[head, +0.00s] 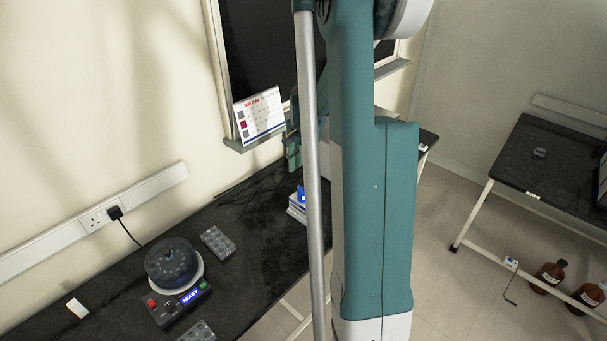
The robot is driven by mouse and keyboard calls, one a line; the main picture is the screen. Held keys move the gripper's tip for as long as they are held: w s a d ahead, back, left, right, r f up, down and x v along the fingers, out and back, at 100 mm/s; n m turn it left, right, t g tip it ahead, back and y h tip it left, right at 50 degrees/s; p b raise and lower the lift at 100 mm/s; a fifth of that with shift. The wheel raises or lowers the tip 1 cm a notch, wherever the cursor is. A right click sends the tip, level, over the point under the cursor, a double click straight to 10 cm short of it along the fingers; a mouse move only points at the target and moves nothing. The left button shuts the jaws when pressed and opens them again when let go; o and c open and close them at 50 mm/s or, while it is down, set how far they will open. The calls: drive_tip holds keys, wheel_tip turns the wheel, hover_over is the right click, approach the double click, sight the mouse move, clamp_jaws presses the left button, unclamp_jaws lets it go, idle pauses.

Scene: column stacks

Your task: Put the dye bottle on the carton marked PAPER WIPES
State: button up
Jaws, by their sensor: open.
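A small white and blue carton (296,211) stands on the black bench, partly hidden behind my own column. Its marking is too small to read. A small bright blue thing (301,193) shows at the top of the carton. It may be the dye bottle, but the column cuts it off and I cannot tell. My gripper (293,158) shows as a teal shape just above and behind the carton, partly hidden by the column. It is open and apart from the blue thing.
A centrifuge-like device (173,264) with a lit READY panel stands on the bench (238,262) at left. Grey well blocks (217,242) lie near it. A calendar (260,115) leans at the window.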

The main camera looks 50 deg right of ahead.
drive_tip(key=shift+a+r, duration=0.1)
drive_tip(key=shift+r, duration=0.1)
idle(0.7)
drive_tip(key=shift+w+a+r, duration=0.1)
drive_tip(key=shift+a+r, duration=0.05)
drive_tip(key=shift+a, duration=0.05)
drive_tip(key=s+a+r+n+t+h, duration=0.15)
drive_tip(key=a+r+n, duration=0.25)
drive_tip(key=a+r, duration=0.55)
drive_tip(key=s+a+r+n+t, duration=0.15)
drive_tip(key=a+r+n, duration=0.3)
drive_tip(key=a, duration=1.05)
drive_tip(key=s+a+r+n+t, duration=0.1)
drive_tip(key=s+a+n+t, duration=0.1)
drive_tip(key=s+a+n, duration=0.2)
drive_tip(key=s+a+r+n+t+y, duration=0.1)
drive_tip(key=s+a+n, duration=0.4)
drive_tip(key=s+a, duration=0.5)
drive_tip(key=a+r+t, duration=0.1)
drive_tip(key=a, duration=0.7)
drive_tip(key=shift+s+r, duration=0.2)
